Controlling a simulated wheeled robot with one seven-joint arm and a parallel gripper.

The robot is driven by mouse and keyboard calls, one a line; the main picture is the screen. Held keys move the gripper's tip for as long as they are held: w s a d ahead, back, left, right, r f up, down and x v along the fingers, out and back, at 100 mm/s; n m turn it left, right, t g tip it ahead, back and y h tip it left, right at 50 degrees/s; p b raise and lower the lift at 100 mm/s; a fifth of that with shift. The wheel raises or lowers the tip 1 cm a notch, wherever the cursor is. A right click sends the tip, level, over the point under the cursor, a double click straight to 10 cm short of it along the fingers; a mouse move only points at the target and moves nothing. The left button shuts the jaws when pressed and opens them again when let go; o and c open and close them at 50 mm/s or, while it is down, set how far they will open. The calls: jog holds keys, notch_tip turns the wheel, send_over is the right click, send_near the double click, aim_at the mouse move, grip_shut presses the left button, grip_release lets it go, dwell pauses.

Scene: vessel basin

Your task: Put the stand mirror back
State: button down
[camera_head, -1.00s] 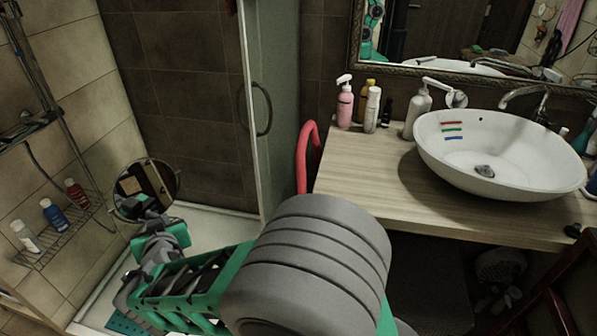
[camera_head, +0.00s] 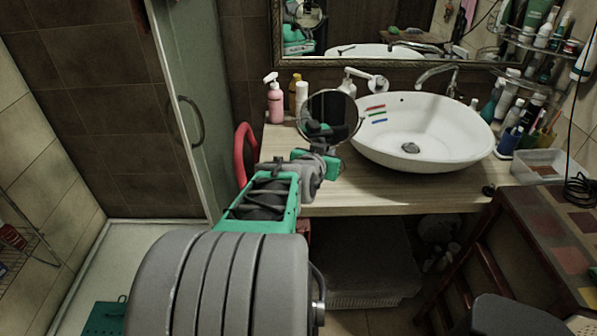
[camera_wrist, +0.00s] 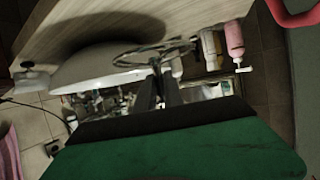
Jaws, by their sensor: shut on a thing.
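The stand mirror (camera_head: 330,110), a round mirror with a thin dark rim, is held up by my gripper (camera_head: 322,148) in the head view. My gripper is shut on its lower part. The mirror disc is upright and overlaps the left edge of the basin in the picture. It is over or in front of the wooden counter (camera_head: 345,192); whether its foot touches the counter cannot be told. In the wrist view, the dark fingers (camera_wrist: 158,92) close on a thin part of the mirror, whose thin rim (camera_wrist: 150,50) is seen nearly edge-on.
The white basin (camera_head: 425,140) with coloured stripes fills the counter's middle. A pink pump bottle (camera_head: 275,103) and other bottles stand at the back left. A red curved object (camera_head: 246,150) is left of the counter. A clear tray (camera_head: 540,165) is on the right. The counter's front strip is mostly clear.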

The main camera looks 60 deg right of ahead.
jog(key=shift+s+d, duration=0.25)
jog(key=w+d+f, duration=0.2)
jog(key=w+f, duration=0.1)
jog(key=w, duration=0.1)
jog(key=w+d+f+p, duration=0.1)
jog(key=w+d+f, duration=0.1)
jog(key=w+f, duration=0.1)
jog(key=w+d+f, duration=0.2)
jog(key=w+f, duration=0.1)
jog(key=w, duration=0.1)
jog(key=shift+w+d+f+p, duration=0.25)
jog(key=shift+w+d+p, duration=0.05)
jog(key=shift+p, duration=0.05)
notch_tip(320, 180, down, 3)
jog(key=shift+w+r, duration=0.1)
jog(key=shift+r, duration=0.05)
jog(key=shift+f, duration=0.25)
jog(key=shift+f, duration=0.1)
jog(key=shift+d+f, duration=0.1)
jog(key=shift+f, duration=0.05)
jog(key=c, duration=1.5)
grip_release()
jog(key=shift+o, duration=0.2)
